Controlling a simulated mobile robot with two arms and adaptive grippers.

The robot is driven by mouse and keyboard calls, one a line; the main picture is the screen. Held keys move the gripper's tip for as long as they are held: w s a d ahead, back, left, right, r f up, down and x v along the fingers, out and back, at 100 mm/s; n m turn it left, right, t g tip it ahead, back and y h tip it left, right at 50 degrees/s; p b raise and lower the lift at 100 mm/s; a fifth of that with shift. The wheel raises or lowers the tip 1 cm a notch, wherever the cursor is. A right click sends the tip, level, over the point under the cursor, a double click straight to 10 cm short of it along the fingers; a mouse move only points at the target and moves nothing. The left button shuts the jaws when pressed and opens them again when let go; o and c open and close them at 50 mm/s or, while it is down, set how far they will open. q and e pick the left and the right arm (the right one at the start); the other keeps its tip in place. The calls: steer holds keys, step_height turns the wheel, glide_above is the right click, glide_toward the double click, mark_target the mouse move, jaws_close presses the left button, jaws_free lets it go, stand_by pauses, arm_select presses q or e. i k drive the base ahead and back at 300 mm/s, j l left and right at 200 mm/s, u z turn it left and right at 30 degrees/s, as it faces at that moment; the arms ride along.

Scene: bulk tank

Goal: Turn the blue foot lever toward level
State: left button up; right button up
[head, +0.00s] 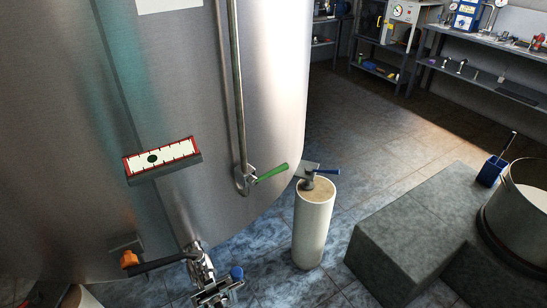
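The blue foot lever (326,171) sticks out to the right from a small metal fitting on top of a pale, upright cylindrical foot (313,225). The foot stands on the floor beside the tank's lower right edge. A red-framed level gauge (190,150) with a white scale is on the tank's front. Its dark green bubble (152,158) sits left of the scale's middle. Neither of my grippers is in view, and nothing touches the blue lever.
The big steel tank (180,90) fills the left. A green-handled lever (271,173) on its pipe is close to the foot. A valve (205,270) with an orange-tipped handle is low in front. A grey step block (410,240) stands right, with free floor between.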

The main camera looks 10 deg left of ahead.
mark_target(329, 171)
steer(key=i+l+z, duration=0.1)
steer(key=i+z, duration=0.15)
steer(key=z, duration=0.15)
steer(key=i+z, duration=0.25)
steer(key=z, duration=0.15)
steer(key=i+u, duration=0.35)
steer(key=i+l+u, duration=0.15)
steer(key=i+u, duration=0.2)
steer(key=i, duration=0.05)
